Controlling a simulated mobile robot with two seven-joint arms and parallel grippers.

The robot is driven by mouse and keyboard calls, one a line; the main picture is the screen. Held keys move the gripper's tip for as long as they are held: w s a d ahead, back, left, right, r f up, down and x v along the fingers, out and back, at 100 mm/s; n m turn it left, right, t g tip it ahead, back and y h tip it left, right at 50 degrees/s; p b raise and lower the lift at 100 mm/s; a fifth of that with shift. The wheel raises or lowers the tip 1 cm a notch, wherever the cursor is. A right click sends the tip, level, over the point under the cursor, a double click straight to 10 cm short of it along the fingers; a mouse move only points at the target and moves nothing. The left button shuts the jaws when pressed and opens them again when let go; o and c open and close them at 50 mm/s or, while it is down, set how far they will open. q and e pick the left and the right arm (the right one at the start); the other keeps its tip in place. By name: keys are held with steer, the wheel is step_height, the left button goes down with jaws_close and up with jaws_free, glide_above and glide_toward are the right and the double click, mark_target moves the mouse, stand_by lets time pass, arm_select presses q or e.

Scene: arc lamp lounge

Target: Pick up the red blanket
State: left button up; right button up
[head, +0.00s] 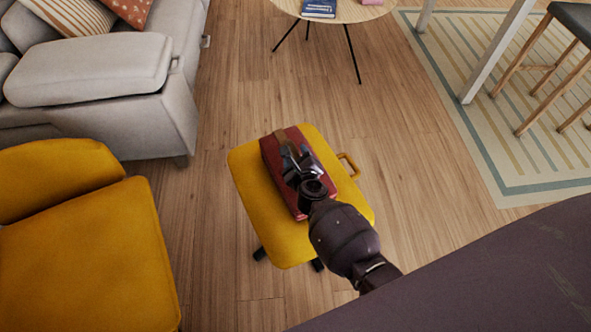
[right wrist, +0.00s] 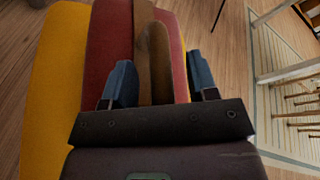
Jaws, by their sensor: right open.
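The red blanket (head: 272,160) lies folded flat on a yellow padded stool (head: 250,182). A brown strap or band crosses its top. My right gripper (head: 294,158) reaches over the blanket from the lower right and covers part of it. In the right wrist view the gripper (right wrist: 161,78) is open, its two fingers apart over the red blanket (right wrist: 108,48). The brown strap (right wrist: 155,55) runs between the fingers. Whether the fingertips touch the blanket cannot be told. My left gripper is not in view.
A yellow chair (head: 95,255) stands at the left, with a grey sofa (head: 95,70) behind it. A round table (head: 345,12) with books is at the top. A striped rug (head: 455,70) and a wooden stool (head: 545,65) are at the right. Bare floor surrounds the padded stool.

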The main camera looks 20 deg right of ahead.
jaws_close()
stand_by(1.3)
